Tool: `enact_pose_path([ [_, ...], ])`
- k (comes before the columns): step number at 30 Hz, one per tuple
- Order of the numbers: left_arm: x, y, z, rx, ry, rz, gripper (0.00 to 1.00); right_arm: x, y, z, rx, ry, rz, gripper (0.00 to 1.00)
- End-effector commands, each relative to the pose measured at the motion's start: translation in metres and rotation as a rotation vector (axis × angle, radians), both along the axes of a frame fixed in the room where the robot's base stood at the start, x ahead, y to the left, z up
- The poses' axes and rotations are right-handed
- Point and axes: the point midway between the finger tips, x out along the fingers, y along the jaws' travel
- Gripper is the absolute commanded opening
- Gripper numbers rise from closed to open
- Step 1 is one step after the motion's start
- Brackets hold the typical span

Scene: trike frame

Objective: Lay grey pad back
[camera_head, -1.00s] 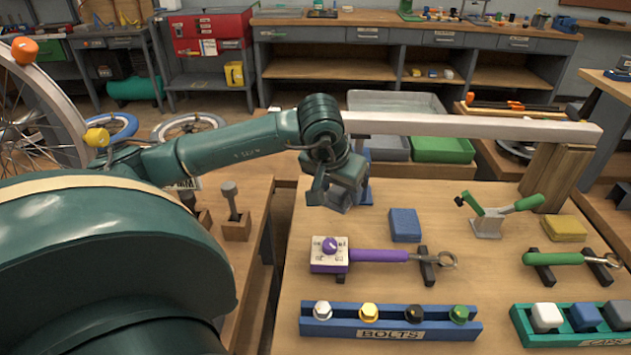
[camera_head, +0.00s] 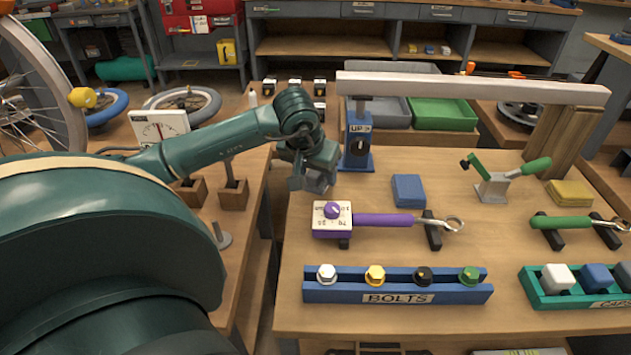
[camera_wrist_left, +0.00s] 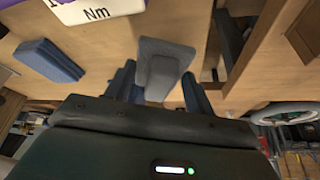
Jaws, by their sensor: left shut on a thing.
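The grey pad (camera_wrist_left: 162,66) shows in the left wrist view between the two fingers of my left gripper (camera_wrist_left: 158,88). The gripper is shut on it. In the head view my left gripper (camera_head: 316,180) is at the left edge of the workbench, left of the blue jack stand (camera_head: 358,150). There the pad is hard to tell from the jaws. In the wrist view the pad appears above the wooden top near a table edge; I cannot tell its exact height. My right gripper is not in view.
A blue pad (camera_head: 408,190) and a yellow pad (camera_head: 570,193) lie on the workbench. A purple-handled torque wrench (camera_head: 385,220) lies in front, with a blue bolt rack (camera_head: 397,290) nearer. A pale beam (camera_head: 470,88) spans the back. A gap separates the left table.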

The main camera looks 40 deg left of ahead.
Motion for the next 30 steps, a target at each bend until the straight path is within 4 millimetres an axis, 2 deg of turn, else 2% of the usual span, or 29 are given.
enact_pose_path([
  [3, -0.001, -0.001, -0.019, -0.004, 0.003, 0.001, 0.25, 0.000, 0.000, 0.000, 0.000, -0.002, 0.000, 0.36],
  [6, 0.000, 0.000, -0.029, -0.002, 0.001, 0.001, 0.25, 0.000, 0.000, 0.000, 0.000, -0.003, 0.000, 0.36],
  [17, 0.000, 0.000, -0.034, 0.000, -0.001, 0.000, 0.25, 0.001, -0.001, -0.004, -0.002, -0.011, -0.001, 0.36],
  [18, 0.000, 0.000, -0.033, 0.000, -0.001, 0.000, 0.56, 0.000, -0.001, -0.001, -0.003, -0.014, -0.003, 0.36],
  [25, 0.000, 0.000, -0.033, 0.000, 0.000, 0.000, 0.75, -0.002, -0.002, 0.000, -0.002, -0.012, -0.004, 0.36],
  [30, 0.000, 0.000, -0.033, 0.000, 0.000, 0.000, 0.75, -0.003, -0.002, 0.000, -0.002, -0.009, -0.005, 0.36],
])
